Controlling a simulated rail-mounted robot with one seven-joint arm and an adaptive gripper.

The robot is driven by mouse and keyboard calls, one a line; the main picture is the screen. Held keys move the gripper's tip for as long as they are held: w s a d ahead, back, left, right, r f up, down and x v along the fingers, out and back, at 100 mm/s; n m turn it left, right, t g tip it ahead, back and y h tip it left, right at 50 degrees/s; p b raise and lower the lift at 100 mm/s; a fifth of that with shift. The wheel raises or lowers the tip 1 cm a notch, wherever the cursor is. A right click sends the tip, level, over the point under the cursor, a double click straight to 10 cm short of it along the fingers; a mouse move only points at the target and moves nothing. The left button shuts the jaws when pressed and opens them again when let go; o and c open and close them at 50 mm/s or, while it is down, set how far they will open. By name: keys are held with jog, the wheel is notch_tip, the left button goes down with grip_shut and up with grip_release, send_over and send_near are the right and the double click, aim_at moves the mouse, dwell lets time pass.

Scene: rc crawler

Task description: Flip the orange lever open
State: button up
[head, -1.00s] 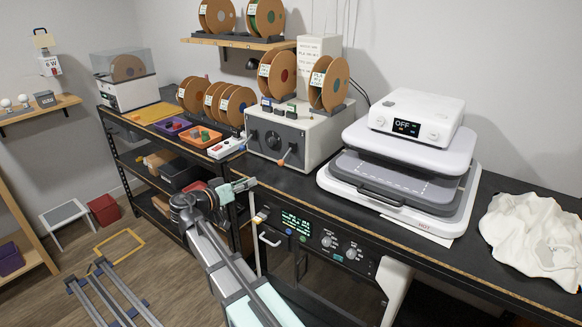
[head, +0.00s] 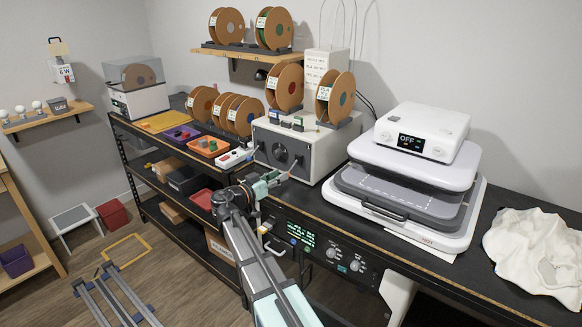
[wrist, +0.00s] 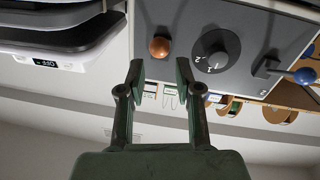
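The orange lever shows in the wrist view as a round orange knob (wrist: 159,47) on the grey front panel of a box-like machine (head: 318,146). In the wrist view, my gripper (wrist: 161,75) is open and empty. Its two fingers stand apart, and the knob appears just beyond and between their tips. I cannot tell how deep the gap is. In the head view, my gripper (head: 282,178) is in front of the machine's lower front, where it hides most of the lever.
A black dial (wrist: 216,50) and a blue-knobbed lever (wrist: 304,76) share the panel. A white heat press (head: 410,190) stands right of the machine, with a white cloth (head: 535,250) beyond. Spools (head: 335,97) stand on top.

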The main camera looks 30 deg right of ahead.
aim_at(291, 169)
jog(key=p+x, duration=0.1)
jog(key=x, duration=0.5)
jog(key=shift+w+d, duration=0.15)
jog(key=shift+d, duration=0.25)
jog(key=shift+c, duration=0.3)
grip_shut()
